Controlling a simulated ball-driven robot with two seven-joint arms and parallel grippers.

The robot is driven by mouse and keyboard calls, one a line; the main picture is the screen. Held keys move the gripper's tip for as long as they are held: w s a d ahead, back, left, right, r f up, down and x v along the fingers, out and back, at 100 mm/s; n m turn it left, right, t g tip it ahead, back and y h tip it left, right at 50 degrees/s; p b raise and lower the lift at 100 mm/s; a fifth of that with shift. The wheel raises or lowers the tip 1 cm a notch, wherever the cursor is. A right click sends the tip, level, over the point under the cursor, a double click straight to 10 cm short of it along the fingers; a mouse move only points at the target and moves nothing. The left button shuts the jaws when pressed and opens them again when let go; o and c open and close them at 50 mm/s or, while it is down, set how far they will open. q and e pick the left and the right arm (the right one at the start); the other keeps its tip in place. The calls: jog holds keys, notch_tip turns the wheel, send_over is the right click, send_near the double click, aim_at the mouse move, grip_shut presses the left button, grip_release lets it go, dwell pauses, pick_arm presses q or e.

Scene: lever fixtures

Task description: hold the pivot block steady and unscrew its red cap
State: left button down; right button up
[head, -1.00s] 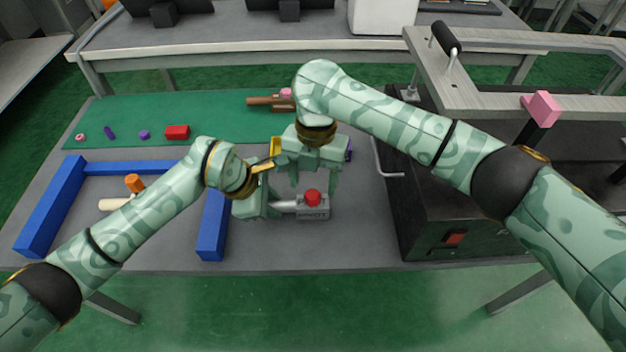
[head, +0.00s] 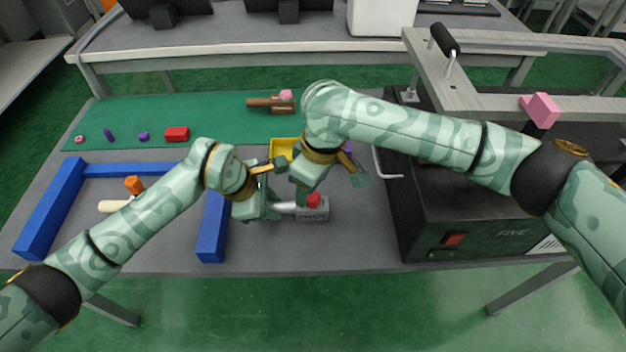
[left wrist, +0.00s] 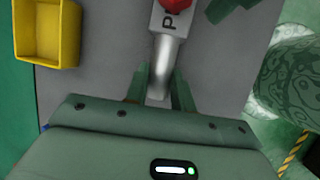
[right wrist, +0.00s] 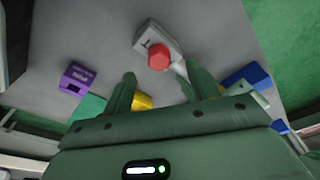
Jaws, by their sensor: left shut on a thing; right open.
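The grey pivot block (head: 314,214) sits on the table, with the red cap (head: 313,200) on top and a silver bar out of its left side. My left gripper (head: 272,208) is shut on that bar; the left wrist view shows the bar (left wrist: 160,72) between its fingers, with the block (left wrist: 169,22) beyond. My right gripper (head: 314,190) is over the block, partly covering the cap. In the right wrist view its fingers (right wrist: 160,82) are open and empty, with the red cap (right wrist: 159,58) ahead of them, apparently not touched.
A yellow bin (head: 283,147) stands behind the grippers. A purple block (right wrist: 76,78) lies near it. Blue bars (head: 213,226) frame the left side. A black machine (head: 460,215) with a bent handle stands close on the right. Clear table lies in front of the block.

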aim_at(312, 199)
jog(key=shift+m, duration=0.9)
jog(key=shift+f, duration=0.1)
jog(key=shift+f, duration=1.4)
